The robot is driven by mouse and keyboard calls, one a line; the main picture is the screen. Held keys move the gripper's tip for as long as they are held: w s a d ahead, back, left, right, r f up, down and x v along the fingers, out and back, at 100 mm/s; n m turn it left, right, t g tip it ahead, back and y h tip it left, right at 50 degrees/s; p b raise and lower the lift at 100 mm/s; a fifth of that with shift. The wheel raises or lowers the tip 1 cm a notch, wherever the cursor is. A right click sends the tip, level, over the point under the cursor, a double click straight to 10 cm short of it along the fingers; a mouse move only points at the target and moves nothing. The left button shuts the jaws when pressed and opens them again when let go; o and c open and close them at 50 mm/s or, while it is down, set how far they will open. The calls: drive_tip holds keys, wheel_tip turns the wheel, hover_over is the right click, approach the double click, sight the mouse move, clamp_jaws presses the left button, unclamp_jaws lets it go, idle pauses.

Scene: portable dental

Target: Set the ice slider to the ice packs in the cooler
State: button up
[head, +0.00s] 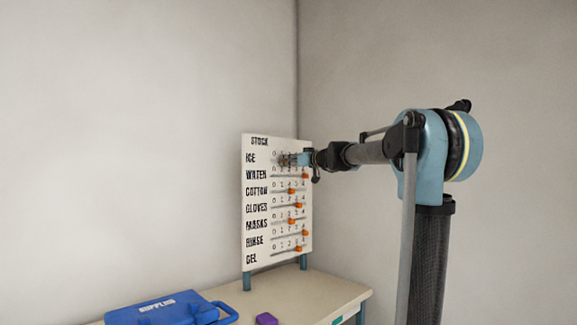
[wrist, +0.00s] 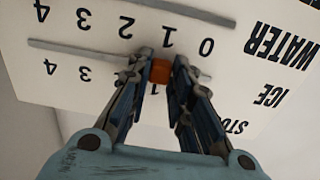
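The white stock board (head: 262,148) stands upright on the table, with rows labelled ICE, WATER, COTTON and more. My gripper (head: 286,159) reaches in from the right at its top row. In the wrist view the board (wrist: 225,75) is upside down. My gripper (wrist: 162,65) has a finger on each side of the orange ice slider (wrist: 160,71), and appears shut on it. The slider sits in the ICE slot, near the 1. In the head view my fingers hide it. No cooler or ice packs show in either view.
A blue case marked SUPPLIES (head: 160,309) lies on the table (head: 290,290) at the lower left, with a small purple block (head: 266,319) beside it. Other orange sliders, such as the water one (head: 305,176), sit in the rows below. Walls stand behind the board.

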drive_tip(key=shift+o, duration=1.1)
drive_tip(key=shift+d, duration=0.1)
drive_tip(key=v, duration=1.1)
drive_tip(key=shift+s+d, duration=0.25)
drive_tip(key=shift+s, duration=0.1)
drive_tip(key=shift+f, duration=0.1)
